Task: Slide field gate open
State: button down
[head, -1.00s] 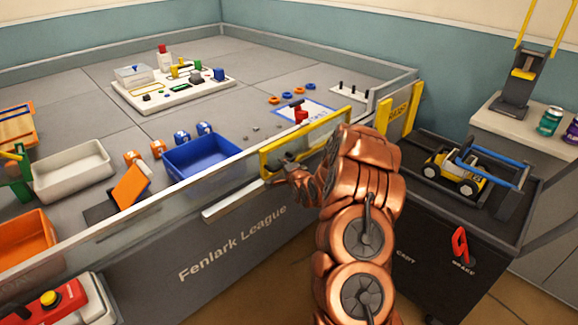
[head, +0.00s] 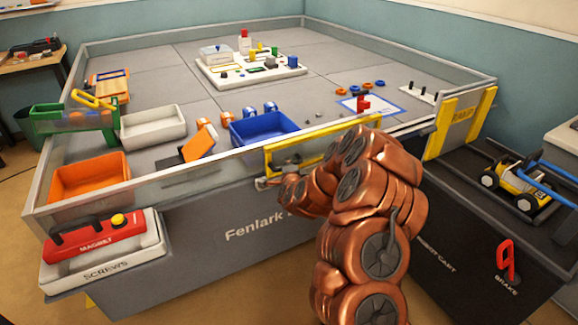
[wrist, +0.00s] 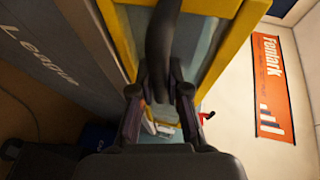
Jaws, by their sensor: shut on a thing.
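The field gate (head: 325,140) is a yellow-framed clear panel in the front wall of the playing field. Its left end stands in front of the blue bin's right part. A gap shows between its right end and the yellow post by the ramp. My gripper (head: 266,183) is at the gate's lower left end, on the outer side of the wall. In the wrist view my gripper (wrist: 160,97) is shut on the gate's dark handle (wrist: 162,45), beside the yellow frame. My copper arm hides part of the gate and of the wall lettering.
The blue bin (head: 238,133) stands inside, behind the gate. A yellow post (head: 443,130) edges the ramp on the right, near the dark robot cart (head: 470,235) with a toy vehicle (head: 520,184). A screws box with a red magnet (head: 95,237) is at left.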

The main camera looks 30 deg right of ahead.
jog(key=shift+a+f, duration=0.1)
jog(key=shift+a, duration=0.05)
jog(key=c, duration=1.5)
grip_release()
jog(key=shift+a, duration=0.1)
jog(key=o, duration=0.4)
jog(key=shift+c, duration=0.2)
jog(key=v, duration=0.7)
jog(key=shift+s, duration=0.2)
